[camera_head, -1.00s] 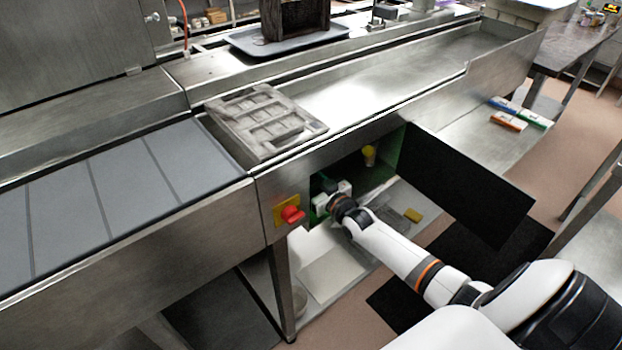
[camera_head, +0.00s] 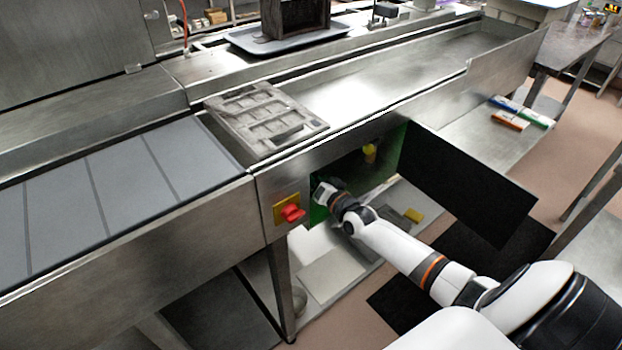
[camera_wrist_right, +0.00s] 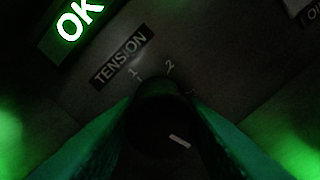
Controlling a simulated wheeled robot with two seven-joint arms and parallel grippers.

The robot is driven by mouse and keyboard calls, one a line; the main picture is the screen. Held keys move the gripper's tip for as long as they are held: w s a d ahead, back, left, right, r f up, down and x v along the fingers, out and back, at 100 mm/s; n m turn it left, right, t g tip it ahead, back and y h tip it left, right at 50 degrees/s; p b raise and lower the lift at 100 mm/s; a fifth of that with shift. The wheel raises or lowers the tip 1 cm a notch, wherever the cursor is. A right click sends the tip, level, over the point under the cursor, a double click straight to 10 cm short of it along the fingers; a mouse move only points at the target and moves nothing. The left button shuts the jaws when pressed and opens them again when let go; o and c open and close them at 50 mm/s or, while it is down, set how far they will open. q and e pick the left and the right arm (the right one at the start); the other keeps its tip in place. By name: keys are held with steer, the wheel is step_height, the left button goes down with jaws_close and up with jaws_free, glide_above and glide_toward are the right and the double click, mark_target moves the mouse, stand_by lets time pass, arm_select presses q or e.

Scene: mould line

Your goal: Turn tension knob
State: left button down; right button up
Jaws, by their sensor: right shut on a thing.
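The tension knob (camera_wrist_right: 158,112) is a dark round knob in the right wrist view, with a short white mark on its face. The mark lies tilted, toward the lower right of the knob. A label reading TENSION (camera_wrist_right: 121,57) and the numbers 1 and 2 sit above it; a further mark at the right is too dim to read. My right gripper (camera_head: 321,194) reaches into the open cabinet under the line. Its green-lit fingers stand on both sides of the knob, shut on it. In the head view the knob is hidden. My left gripper is not in view.
A lit green OK display (camera_wrist_right: 79,20) is beside the label. The black cabinet door (camera_head: 468,185) stands open to the right of my arm. A red knob on a yellow plate (camera_head: 287,209) is left of the opening. A yellow part (camera_head: 369,152) shows inside the cabinet.

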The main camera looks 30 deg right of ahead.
steer(key=shift+m+b, duration=0.3)
steer(key=shift+m, duration=0.9)
steer(key=o, duration=1)
steer(key=s, duration=1.2)
steer(key=shift+d+r, duration=0.15)
steer(key=shift+d, duration=0.25)
